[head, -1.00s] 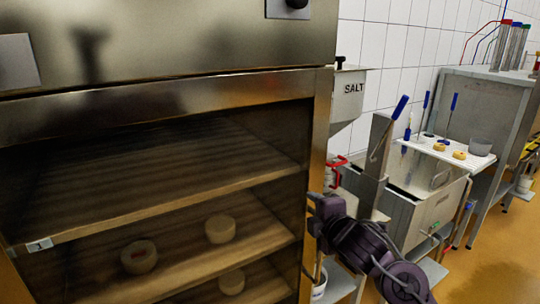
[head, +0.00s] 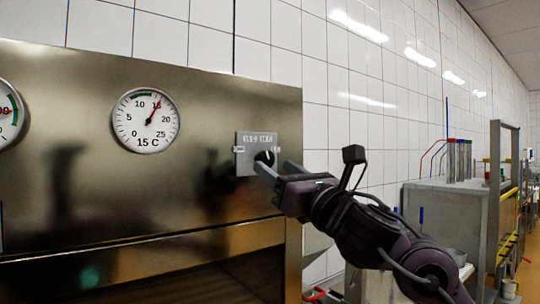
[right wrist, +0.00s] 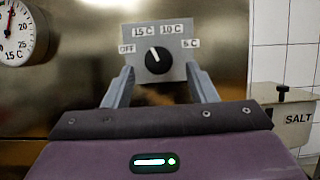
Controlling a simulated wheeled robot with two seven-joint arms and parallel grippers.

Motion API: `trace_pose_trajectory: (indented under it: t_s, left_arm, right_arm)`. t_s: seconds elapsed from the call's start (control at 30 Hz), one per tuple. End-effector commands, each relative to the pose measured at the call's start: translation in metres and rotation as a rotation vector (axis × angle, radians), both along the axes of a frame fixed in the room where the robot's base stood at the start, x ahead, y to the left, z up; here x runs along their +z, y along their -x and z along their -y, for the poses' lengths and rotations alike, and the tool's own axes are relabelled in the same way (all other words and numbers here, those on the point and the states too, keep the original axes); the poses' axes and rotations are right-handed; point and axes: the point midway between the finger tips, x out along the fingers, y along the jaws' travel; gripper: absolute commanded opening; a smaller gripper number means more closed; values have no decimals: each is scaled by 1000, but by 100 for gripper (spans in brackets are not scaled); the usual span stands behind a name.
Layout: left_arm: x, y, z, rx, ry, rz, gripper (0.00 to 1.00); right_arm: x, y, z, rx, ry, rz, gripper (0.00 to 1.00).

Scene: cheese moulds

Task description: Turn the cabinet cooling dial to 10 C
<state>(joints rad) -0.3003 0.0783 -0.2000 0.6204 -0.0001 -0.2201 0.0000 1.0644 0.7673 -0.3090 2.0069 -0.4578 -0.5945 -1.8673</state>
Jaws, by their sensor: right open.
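The cooling dial (right wrist: 158,61) is a round black knob on a grey plate (right wrist: 178,72) on the cabinet's front. In the right wrist view its white pointer leans up and slightly left, toward the 15 C label (right wrist: 143,32). The 10 C label (right wrist: 171,29) is at the upper right, with OFF at far left and 5 C at right. My right gripper (head: 272,167) is open, its fingers on either side of the dial in the right wrist view (right wrist: 160,70). I cannot tell whether they touch it. In the head view the dial (head: 264,158) is partly hidden by a finger. My left gripper is out of view.
A round thermometer (head: 146,120) marked 15 C sits left of the dial, its red needle near 15. Another gauge (head: 8,112) is cut off at the left edge. The salt hopper (right wrist: 290,115) is right of the cabinet.

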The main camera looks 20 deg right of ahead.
Motion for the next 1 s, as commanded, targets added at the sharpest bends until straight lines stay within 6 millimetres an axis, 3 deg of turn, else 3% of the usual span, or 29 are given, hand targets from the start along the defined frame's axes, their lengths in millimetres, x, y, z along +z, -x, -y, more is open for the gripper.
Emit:
trace_pose_trajectory:
  t_s: [0.2, 0.57, 0.9, 1.0]
  left_arm:
    - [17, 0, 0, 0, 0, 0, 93]
    - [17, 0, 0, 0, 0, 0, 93]
    - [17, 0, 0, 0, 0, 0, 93]
    - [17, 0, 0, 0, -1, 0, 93]
  right_arm:
    - [13, -23, -9, 2, -2, -1, 52]
    - [12, -28, -10, 1, -2, -1, 50]
    - [12, -27, -10, 1, -2, -1, 8]
    - [11, -27, -10, 1, -5, -2, 8]
